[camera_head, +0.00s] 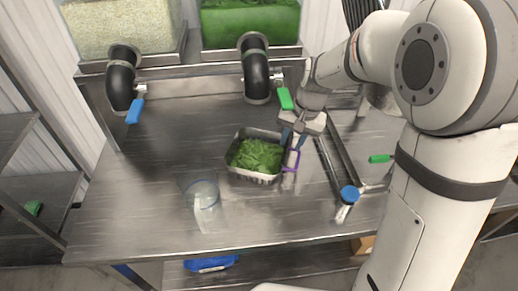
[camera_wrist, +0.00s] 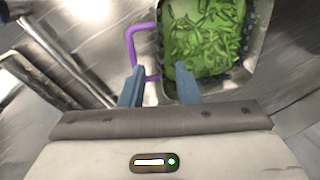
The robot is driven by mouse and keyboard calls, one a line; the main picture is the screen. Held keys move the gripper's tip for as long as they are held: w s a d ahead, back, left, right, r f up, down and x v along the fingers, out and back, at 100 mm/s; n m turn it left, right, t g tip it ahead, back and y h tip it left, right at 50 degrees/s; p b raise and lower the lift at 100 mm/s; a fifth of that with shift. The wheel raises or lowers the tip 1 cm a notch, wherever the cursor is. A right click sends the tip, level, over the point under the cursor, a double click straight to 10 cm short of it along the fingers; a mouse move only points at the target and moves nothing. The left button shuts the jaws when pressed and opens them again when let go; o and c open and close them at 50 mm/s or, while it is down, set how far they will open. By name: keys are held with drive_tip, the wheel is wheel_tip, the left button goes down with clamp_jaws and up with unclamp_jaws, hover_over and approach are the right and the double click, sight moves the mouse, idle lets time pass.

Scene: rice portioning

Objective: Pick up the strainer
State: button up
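The strainer (camera_head: 254,179) is a square metal basket holding green leaves, with a purple handle (camera_head: 291,160) on its right side. It stands on the metal table. In the wrist view the strainer (camera_wrist: 261,50) is at the top, with its purple handle (camera_wrist: 131,48) to its left. My gripper (camera_head: 292,135) is at the strainer's back right corner, by the handle. In the wrist view my gripper's (camera_wrist: 158,85) two blue fingers are apart, with the handle's lower end near the left finger. I cannot tell whether they touch it. The fingertips' height over the table is unclear.
A clear cup (camera_head: 203,197) stands front left of the strainer. A blue-capped tool (camera_head: 348,197) and metal rails (camera_head: 335,160) lie to the right. Two dispensers with black pipes (camera_head: 256,75) hang at the back. The table's left part is clear.

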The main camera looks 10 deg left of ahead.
drive_tip(key=f, duration=0.2)
drive_tip(key=a+f+p, duration=0.1)
drive_tip(key=f, duration=0.4)
drive_tip(key=shift+a+f, duration=0.2)
drive_tip(key=shift+f, duration=0.1)
drive_tip(key=shift+c, duration=0.4)
clamp_jaws()
drive_tip(key=shift+r, duration=0.1)
idle(0.6)
